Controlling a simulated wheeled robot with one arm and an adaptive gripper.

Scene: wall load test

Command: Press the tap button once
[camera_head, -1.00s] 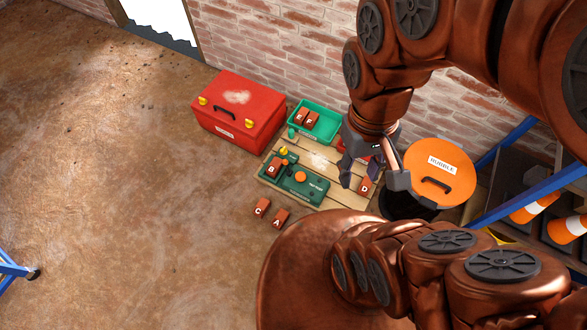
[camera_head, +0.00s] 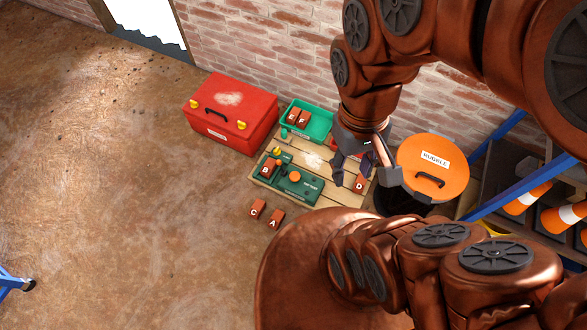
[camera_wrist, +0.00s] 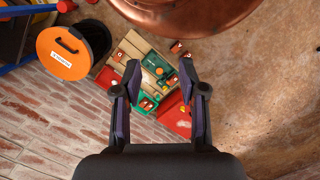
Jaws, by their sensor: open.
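A green device (camera_head: 298,187) lies on a wooden pallet (camera_head: 322,192) and carries a round orange button (camera_head: 295,176). A small yellow part (camera_head: 277,152) stands at its far left end; I cannot tell which one is the tap button. My gripper (camera_head: 362,172) is open and empty, above the pallet's right side, to the right of the device and apart from it. In the wrist view, the device (camera_wrist: 152,60) and its orange button (camera_wrist: 159,71) appear between and beyond the open fingers of my gripper (camera_wrist: 160,78). Part of the pallet is hidden behind the gripper.
Brick B (camera_head: 268,167) sits by the device, and brick D (camera_head: 359,184) near my gripper. Bricks C (camera_head: 257,208) and A (camera_head: 276,218) lie on the floor in front. A green tray (camera_head: 318,128), red toolbox (camera_head: 228,115) and orange-lidded rubble bin (camera_head: 445,158) surround the pallet.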

